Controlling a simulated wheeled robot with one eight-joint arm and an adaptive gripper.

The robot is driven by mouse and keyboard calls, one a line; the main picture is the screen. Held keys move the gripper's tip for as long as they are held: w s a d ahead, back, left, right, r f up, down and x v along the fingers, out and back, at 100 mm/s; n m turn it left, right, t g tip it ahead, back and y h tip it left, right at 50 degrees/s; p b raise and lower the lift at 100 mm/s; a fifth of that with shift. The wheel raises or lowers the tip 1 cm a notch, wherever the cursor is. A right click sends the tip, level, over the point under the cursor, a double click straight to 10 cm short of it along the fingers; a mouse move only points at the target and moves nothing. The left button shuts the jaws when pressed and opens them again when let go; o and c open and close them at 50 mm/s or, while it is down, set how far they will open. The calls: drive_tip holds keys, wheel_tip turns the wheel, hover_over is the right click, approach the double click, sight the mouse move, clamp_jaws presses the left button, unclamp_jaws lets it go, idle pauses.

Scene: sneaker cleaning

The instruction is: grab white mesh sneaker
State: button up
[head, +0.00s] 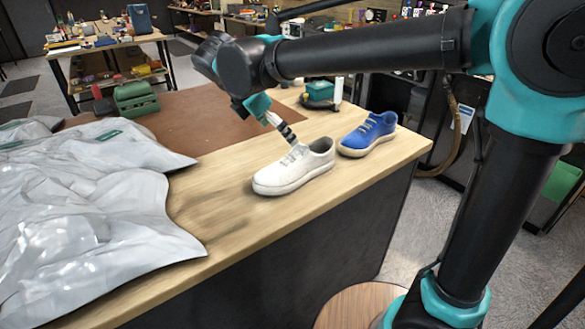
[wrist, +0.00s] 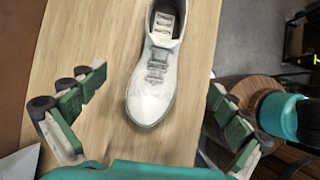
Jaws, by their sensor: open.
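The white mesh sneaker (head: 294,169) stands upright on the wooden table near its front edge, toe to the left, in the head view. In the wrist view the white sneaker (wrist: 153,85) lies ahead, toe toward me, its opening cut off by the top edge. My gripper (head: 288,137) is above the sneaker, close to its laces in the head view. In the wrist view my gripper (wrist: 157,85) is open, with one finger on each side of the sneaker's line. Both fingers are apart from the shoe and nothing is held.
A blue sneaker (head: 368,134) stands just right of the white one. Grey plastic sheeting (head: 90,200) covers the table's left part. A brown mat (head: 200,122) and a green box (head: 135,98) lie behind. Bare wood (head: 215,200) is left of the shoe.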

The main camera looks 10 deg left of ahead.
sight(295, 152)
drive_tip(key=x, duration=1)
drive_tip(key=shift+d+f, duration=0.1)
drive_tip(key=shift+f, duration=0.15)
drive_tip(key=shift+x, duration=2.65)
drive_tip(key=shift+s+f, duration=0.15)
drive_tip(key=shift+c, duration=0.5)
drive_tip(key=c, duration=1.5)
